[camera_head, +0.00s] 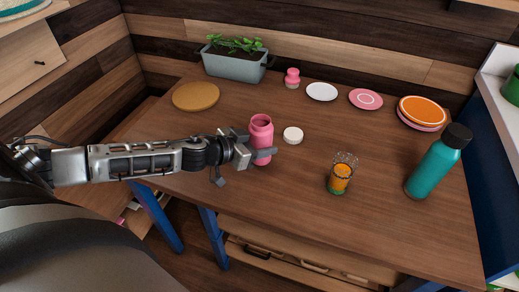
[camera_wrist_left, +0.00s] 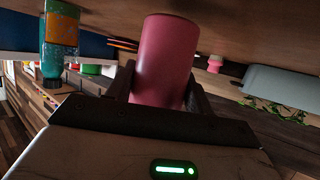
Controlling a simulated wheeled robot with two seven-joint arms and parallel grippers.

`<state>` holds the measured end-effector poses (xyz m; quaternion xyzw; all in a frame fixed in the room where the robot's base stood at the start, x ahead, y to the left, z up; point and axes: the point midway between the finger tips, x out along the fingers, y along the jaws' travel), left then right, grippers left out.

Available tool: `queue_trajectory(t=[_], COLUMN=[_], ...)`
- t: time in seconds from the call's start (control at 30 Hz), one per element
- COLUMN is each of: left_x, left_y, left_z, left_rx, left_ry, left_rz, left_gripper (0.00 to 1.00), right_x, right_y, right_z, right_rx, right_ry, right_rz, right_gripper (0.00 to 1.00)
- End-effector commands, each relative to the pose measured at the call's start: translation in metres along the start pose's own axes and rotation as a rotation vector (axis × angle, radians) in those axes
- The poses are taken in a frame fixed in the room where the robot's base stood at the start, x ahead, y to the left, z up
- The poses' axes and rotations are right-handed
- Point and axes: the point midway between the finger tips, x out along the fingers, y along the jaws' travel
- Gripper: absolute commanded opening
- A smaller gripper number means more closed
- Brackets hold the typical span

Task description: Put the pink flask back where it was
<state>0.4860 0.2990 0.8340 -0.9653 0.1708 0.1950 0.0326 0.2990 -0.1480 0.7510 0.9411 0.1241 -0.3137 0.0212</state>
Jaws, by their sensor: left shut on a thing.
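The pink flask (camera_head: 261,130) stands upright and without a lid in the head view, its dark mouth facing up. My left gripper (camera_head: 258,152) is shut on the flask low on its body. In the left wrist view the pink flask (camera_wrist_left: 165,55) fills the space between the two dark fingers (camera_wrist_left: 160,98). I cannot tell whether its base touches the wooden table (camera_head: 217,176). A white round lid (camera_head: 293,135) lies on the table just right of the flask. My right gripper is not in view.
A tan round board (camera_head: 196,96), planter (camera_head: 235,64), small pink jar (camera_head: 292,79) and plates (camera_head: 322,91) are at the back. The front left tabletop is clear.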

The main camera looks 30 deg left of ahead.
Motion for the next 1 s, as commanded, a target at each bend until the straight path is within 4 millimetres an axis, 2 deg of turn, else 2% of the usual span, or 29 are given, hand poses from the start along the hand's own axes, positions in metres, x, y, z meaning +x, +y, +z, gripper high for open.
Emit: queue_trajectory(t=[0.03, 0.1, 0.5, 0.53, 0.6, 1.0], left_x=[0.003, 0.006, 0.008, 0.008, 0.008, 0.003], left_y=[0.001, 0.001, 0.001, 0.001, 0.001, 0.001], left_z=[0.011, 0.017, 0.022, 0.022, 0.022, 0.021], left_rx=[-0.005, -0.004, -0.002, -0.002, -0.001, -0.003], left_ry=[-0.004, -0.002, -0.002, -0.002, -0.002, -0.005], left_rz=[0.001, 0.001, 0.001, 0.001, 0.001, 0.0], left_gripper=[0.24, 0.24, 0.24, 0.55, 0.74, 0.74], right_x=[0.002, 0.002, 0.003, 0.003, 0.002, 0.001], right_y=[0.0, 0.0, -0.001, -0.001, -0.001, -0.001], right_z=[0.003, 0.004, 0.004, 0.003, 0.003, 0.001], right_rx=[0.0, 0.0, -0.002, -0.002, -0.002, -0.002], right_ry=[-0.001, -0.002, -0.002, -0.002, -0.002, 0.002], right_rz=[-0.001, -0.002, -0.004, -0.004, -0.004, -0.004], right_gripper=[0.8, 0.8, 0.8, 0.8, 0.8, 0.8])
